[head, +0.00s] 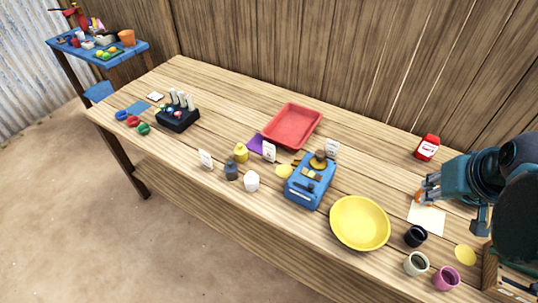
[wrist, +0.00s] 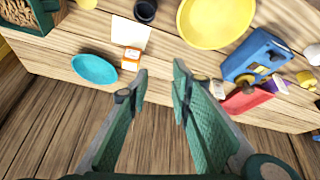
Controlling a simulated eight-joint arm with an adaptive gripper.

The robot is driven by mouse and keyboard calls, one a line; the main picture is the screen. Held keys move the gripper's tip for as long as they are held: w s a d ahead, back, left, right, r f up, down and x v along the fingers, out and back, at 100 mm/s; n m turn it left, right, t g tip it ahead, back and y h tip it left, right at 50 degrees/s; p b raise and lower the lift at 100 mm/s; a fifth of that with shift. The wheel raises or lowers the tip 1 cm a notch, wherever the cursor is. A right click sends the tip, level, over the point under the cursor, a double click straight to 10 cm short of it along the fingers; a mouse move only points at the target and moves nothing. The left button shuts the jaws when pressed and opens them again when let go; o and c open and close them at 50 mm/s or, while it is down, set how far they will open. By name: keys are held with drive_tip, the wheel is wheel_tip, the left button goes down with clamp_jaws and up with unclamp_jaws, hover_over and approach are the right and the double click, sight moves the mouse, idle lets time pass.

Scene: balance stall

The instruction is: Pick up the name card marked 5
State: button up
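Three small white name cards stand on the table in the head view. One (head: 205,158) is at the left near the front edge, one (head: 268,151) is in front of the red tray, and one (head: 331,148) is behind the blue balance. Their marks are too small to read, so I cannot tell which is 5. My gripper (head: 427,190) is over the table's right part, well right of the cards. In the wrist view my gripper (wrist: 160,72) has its fingers apart with nothing between them.
The blue balance (head: 299,192), yellow plate (head: 338,224), red tray (head: 272,136) and red jar (head: 427,154) lie between the cards and my gripper or nearby. In the wrist view, an orange-and-white box (wrist: 130,59) and teal dish (wrist: 94,70) are close to my fingers.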

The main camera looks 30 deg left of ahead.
drive_tip(key=w+a+r+n+g+p, duration=0.15)
drive_tip(key=w+a+n, duration=0.25)
drive_tip(key=w+a, duration=0.5)
drive_tip(key=n+g+h+p, duration=0.1)
drive_tip(key=n+g+p, duration=0.3)
drive_tip(key=n+p, duration=0.45)
approach(269, 144)
drive_tip(key=shift+n, duration=0.65)
drive_tip(key=f, duration=0.4)
drive_tip(key=f+b, duration=0.1)
drive_tip(key=f, duration=0.1)
drive_tip(key=shift+w+d, duration=0.2)
drive_tip(key=shift+d, duration=0.15)
drive_tip(key=shift+s+a+f, duration=0.15)
drive_tip(key=shift+a+f, duration=0.1)
drive_tip(key=shift+f, duration=0.05)
drive_tip(key=shift+f, duration=1.3)
